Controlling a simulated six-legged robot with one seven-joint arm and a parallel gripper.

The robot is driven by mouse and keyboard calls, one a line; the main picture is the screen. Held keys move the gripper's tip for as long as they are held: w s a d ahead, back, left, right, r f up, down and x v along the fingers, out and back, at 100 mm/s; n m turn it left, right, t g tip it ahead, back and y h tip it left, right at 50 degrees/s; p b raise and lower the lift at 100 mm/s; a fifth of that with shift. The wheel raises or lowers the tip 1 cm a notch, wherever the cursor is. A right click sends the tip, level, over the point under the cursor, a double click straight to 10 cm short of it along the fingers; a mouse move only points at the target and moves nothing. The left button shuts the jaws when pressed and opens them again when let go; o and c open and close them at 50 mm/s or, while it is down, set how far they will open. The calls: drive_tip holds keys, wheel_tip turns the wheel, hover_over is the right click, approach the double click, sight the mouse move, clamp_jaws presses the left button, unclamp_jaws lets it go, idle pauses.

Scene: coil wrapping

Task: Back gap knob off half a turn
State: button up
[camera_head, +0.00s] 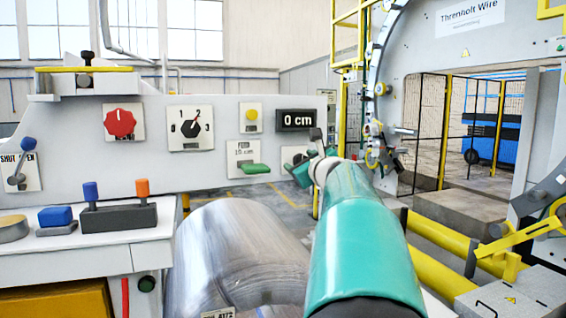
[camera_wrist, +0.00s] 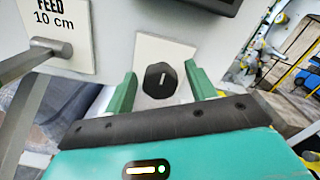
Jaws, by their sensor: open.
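A dark, faceted knob (camera_wrist: 160,81) with a pale pointer line sits on a white plate (camera_wrist: 150,48) on the panel in the wrist view. Its pointer stands close to upright, tilted slightly. No label on that plate is readable. My gripper (camera_wrist: 160,70) is open, with one green finger on each side of the knob and a visible gap to it on both sides. It holds nothing. In the head view my gripper (camera_head: 305,160) is at the right end of the panel, below the "0 cm" display (camera_head: 296,120), and mostly covers the knob's plate.
The FEED 10 cm lever (camera_head: 253,169) is just left of my gripper. Farther left are a yellow button (camera_head: 252,115), a 1-2-3 selector (camera_head: 190,128) and a red knob (camera_head: 120,123). A large metal coil (camera_head: 240,260) lies below. Yellow rails (camera_head: 440,243) run at right.

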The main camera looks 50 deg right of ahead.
drive_tip(key=shift+w+d, duration=0.15)
drive_tip(key=shift+w, duration=0.05)
drive_tip(key=shift+c, duration=0.3)
